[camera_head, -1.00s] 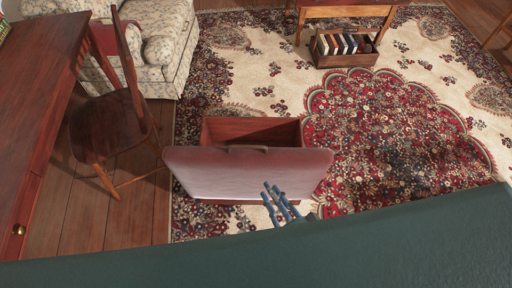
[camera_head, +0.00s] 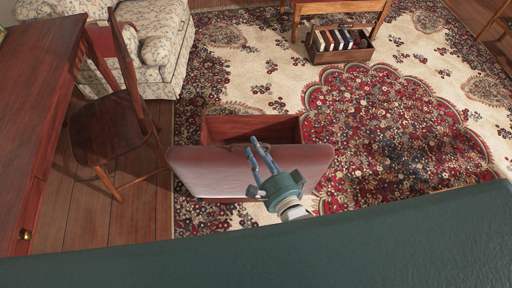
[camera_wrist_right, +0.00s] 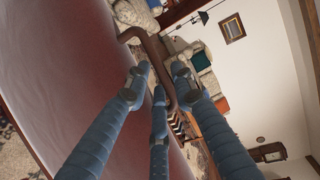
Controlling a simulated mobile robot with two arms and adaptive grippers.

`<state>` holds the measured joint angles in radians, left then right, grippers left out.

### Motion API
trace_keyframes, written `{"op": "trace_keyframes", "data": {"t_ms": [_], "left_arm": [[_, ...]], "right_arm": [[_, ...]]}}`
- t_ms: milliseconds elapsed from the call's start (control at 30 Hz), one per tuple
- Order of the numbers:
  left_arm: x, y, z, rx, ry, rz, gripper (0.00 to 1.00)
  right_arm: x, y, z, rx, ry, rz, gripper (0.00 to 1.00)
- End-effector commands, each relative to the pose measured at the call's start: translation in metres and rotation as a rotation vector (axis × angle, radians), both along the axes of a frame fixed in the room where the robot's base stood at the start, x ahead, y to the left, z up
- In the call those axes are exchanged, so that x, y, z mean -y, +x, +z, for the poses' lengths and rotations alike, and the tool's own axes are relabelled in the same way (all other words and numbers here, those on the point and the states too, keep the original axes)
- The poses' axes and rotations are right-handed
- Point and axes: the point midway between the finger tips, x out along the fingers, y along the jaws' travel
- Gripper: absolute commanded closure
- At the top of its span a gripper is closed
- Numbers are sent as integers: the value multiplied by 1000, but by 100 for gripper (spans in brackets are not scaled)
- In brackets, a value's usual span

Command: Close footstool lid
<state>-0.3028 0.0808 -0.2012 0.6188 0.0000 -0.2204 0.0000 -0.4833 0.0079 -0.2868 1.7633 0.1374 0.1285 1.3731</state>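The footstool's open wooden box (camera_head: 222,129) stands on the patterned rug. Its reddish-brown lid (camera_head: 205,168) is raised and leans toward me on the box's near side. The lid fills the left of the right wrist view (camera_wrist_right: 65,60). A dark bar-shaped handle (camera_wrist_right: 153,52) stands out from the lid's edge there. My right gripper (camera_head: 252,145) reaches over the lid, its blue fingers at the top edge by the handle. In the wrist view its fingers (camera_wrist_right: 160,80) are spread, with the handle between them; contact is unclear. My left gripper is not in view.
A wooden chair (camera_head: 107,125) and desk (camera_head: 38,110) stand on the left, with a floral sofa (camera_head: 165,60) behind. A small table (camera_head: 340,7) and a crate of books (camera_head: 340,56) are at the back. Open rug lies right of the footstool.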

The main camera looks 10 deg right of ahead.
Motion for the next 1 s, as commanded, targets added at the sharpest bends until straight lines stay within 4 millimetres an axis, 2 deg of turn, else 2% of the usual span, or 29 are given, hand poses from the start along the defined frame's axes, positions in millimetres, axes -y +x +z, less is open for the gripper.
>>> {"op": "trace_keyframes", "data": {"t_ms": [267,400,667,867,1000], "left_arm": [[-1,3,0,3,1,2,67],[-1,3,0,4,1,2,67],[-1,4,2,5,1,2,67],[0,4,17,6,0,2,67],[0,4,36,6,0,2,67]], "right_arm": [[0,2,0,0,0,0,76],[0,2,0,0,0,0,100],[0,3,1,-2,0,0,100],[2,24,9,-40,6,0,100],[7,56,15,-107,16,-1,100]]}}
